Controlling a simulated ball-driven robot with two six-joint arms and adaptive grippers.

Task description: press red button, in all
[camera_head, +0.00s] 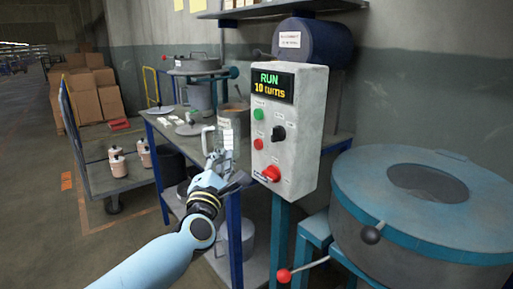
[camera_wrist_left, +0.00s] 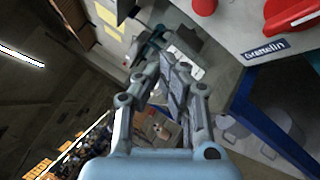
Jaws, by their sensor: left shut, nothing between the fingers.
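The grey control box (camera_head: 300,150) has a small red button (camera_head: 258,144) at its left edge, below a green button (camera_head: 258,114). A black rotary switch (camera_head: 278,133) is to its right, and a larger red knob (camera_head: 271,173) is below. The display (camera_head: 271,86) reads RUN, 10 turns. My left gripper (camera_head: 217,160) is shut and empty, left of the box and a little below the red button, apart from it in the picture. In the left wrist view, the shut fingers (camera_wrist_left: 184,72) point past the box face, with the red knob (camera_wrist_left: 290,20) at upper right. My right gripper is out of view.
A blue workbench (camera_head: 165,130) with small parts stands behind my gripper. A large round machine (camera_head: 430,200) with a blue lid is right of the box. The floor at far left is open.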

